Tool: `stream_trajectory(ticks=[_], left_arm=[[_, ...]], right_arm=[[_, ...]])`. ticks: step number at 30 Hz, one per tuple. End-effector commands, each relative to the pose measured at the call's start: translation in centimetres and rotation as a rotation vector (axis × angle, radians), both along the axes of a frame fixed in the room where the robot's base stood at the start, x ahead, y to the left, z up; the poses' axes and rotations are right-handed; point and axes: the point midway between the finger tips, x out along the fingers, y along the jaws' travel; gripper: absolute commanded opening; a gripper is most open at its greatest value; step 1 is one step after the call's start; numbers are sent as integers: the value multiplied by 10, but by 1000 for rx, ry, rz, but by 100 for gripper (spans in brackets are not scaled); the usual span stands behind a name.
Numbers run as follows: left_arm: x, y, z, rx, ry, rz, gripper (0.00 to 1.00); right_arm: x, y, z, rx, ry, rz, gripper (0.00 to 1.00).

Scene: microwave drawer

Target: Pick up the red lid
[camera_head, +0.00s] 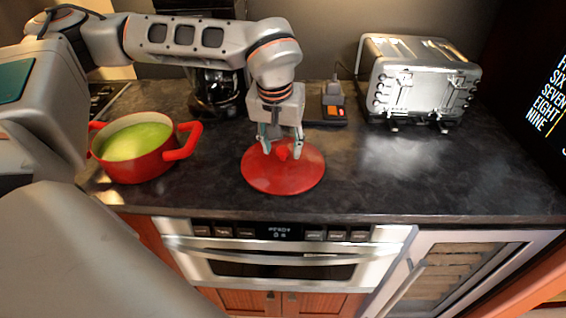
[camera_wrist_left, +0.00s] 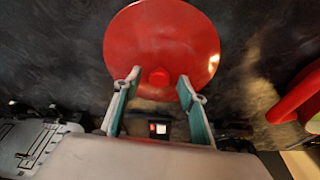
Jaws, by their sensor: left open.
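The red lid (camera_head: 301,177) lies flat on the dark countertop, with a small red knob (camera_head: 283,151) at its middle. My left gripper (camera_head: 281,151) is right above the lid, pointing down, with its fingers open on either side of the knob. In the left wrist view, the lid (camera_wrist_left: 160,40) and its knob (camera_wrist_left: 158,77) show ahead of the open fingertips (camera_wrist_left: 160,80). I cannot tell whether the fingers touch the knob or the lid. My right gripper is not in view.
A red pot (camera_head: 138,165) with green contents stands at the left of the counter. A toaster (camera_head: 418,80) stands at the back right. A coffee maker (camera_head: 213,95) and a small orange-and-black device (camera_head: 334,104) are behind the lid. The counter right of the lid is clear.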

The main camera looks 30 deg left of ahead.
Motion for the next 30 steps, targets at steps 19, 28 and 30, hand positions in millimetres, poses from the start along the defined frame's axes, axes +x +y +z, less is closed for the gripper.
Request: stream_trajectory(ticks=[19,28,30], left_arm=[[5,1,-13,-1,-4,0,0],[6,1,-9,-1,-5,1,0],[6,1,-4,-1,-6,1,0]], right_arm=[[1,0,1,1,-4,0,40],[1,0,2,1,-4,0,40],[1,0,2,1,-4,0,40]])
